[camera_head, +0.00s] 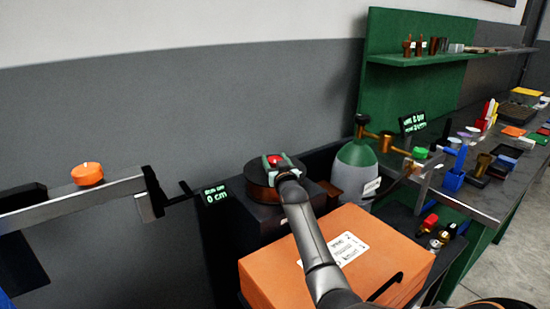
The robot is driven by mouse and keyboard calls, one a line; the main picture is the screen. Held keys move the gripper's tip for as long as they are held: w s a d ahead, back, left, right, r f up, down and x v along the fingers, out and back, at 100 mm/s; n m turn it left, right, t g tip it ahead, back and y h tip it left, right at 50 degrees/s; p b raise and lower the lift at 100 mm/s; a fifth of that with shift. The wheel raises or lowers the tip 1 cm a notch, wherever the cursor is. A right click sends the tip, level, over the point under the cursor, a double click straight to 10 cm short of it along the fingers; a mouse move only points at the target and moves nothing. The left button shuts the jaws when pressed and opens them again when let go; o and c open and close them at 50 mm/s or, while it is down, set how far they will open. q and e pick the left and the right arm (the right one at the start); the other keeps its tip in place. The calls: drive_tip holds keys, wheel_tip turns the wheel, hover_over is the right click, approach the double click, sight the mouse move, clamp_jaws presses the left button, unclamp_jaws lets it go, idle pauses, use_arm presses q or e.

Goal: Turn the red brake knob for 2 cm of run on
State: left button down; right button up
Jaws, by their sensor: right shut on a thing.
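The red brake knob (273,159) sits on top of a dark round housing (258,183), left of the picture's middle. My right gripper (276,164) comes down over the knob and is shut on it, with only a little red showing between the fingers. My right arm hides part of the housing. A small dark display (215,196) to the left of the housing reads 0 cm in green; its upper line is too small to read surely. My left gripper is not in view.
A grey metal beam (70,202) with an orange knob (87,174) runs along the left. An orange box (390,262) stands in front of the housing. A green-grey gas cylinder (357,165) stands right of it. The bench (478,197) at right holds many small items.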

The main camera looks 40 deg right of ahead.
drive_tip(key=shift+n+t+y, duration=0.3)
drive_tip(key=shift+n+y, duration=0.2)
drive_tip(key=shift+y, duration=0.2)
drive_tip(key=o, duration=1.4)
drive_tip(key=v, duration=1.2)
drive_tip(key=shift+s, duration=0.3)
